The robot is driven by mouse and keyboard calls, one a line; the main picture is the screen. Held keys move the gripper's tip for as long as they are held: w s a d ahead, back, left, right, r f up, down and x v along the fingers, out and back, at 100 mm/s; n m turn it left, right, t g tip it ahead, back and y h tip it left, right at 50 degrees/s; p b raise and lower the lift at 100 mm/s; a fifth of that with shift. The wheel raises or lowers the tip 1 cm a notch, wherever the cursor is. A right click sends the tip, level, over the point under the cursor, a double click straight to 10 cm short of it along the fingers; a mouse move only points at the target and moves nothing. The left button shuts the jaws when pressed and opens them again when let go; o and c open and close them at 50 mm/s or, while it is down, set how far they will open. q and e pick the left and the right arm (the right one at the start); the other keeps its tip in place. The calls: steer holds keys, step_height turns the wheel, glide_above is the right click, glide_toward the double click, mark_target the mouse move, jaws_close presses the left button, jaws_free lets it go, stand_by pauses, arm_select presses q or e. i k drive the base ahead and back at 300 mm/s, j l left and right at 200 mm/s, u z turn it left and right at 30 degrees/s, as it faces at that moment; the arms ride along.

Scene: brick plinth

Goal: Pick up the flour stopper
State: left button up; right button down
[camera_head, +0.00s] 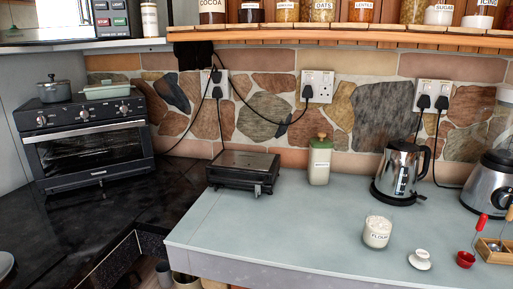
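The flour jar (377,233) stands upright near the front of the pale counter (290,225). It is a short glass jar with a "FLOUR" label and white contents, and no stopper sits in its mouth. A white stopper with a small round knob (420,260) lies on the counter to the right of the jar and nearer the front, apart from it. Its knob points up. I take it to be the flour stopper; it bears no readable label. Neither of my grippers shows in the head view.
A small red cup (465,259) and a wooden tray (499,252) with red-handled tools stand right of the stopper. The counter left of the jar is clear.

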mark_target(420, 258)
steer(key=z, duration=1.25)
